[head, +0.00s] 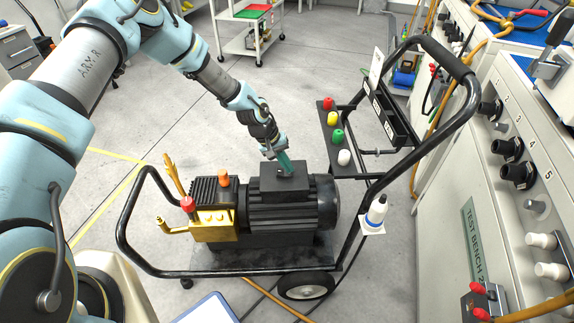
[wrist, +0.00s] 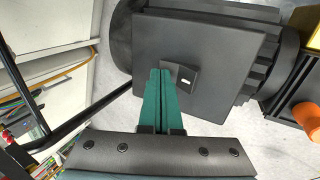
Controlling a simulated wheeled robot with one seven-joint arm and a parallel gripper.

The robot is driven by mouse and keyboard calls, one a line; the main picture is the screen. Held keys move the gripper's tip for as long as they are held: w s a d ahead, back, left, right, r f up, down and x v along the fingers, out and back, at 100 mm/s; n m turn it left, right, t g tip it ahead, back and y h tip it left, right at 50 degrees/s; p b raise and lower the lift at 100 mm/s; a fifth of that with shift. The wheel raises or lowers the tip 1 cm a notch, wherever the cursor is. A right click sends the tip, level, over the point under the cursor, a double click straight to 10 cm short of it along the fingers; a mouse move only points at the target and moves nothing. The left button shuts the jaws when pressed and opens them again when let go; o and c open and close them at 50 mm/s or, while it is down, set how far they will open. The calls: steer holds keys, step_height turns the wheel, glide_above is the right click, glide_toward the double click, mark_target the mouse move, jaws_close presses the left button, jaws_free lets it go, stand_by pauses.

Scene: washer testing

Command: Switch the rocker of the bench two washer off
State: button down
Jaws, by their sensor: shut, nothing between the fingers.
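The washer is a black motor (head: 322,200) with a brass pump (head: 215,228) on a black wheeled cart, standing beside the bench marked TEST BENCH 2 (head: 472,238). The rocker (wrist: 184,79) is a small black switch with a white mark, on the flat top of the motor's box (wrist: 215,50). My gripper (head: 286,168) is over that box, its teal fingers pointing down. In the wrist view my gripper (wrist: 160,73) is shut and empty, with its tips at the left side of the rocker. I cannot tell whether they touch it. The fingers hide part of the rocker's near left side.
The cart's black handle (head: 470,110) rises right of the motor. Colored nozzles (head: 337,135) sit on a plate by it, and a white bottle (head: 377,210) hangs on the frame. An orange cap (head: 224,180) stands on the pump. Open floor lies left and behind.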

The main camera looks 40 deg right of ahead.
mark_target(280, 171)
steer(key=shift+w+a, duration=0.1)
steer(key=shift+w+a+r, duration=0.1)
steer(key=shift+w+a, duration=0.3)
steer(key=shift+a, duration=0.1)
steer(key=shift+r, duration=0.15)
step_height(280, 171, up, 14)
steer(key=p, duration=0.1)
steer(key=shift+w+a, duration=0.2)
steer(key=shift+a, duration=0.1)
stand_by(0.5)
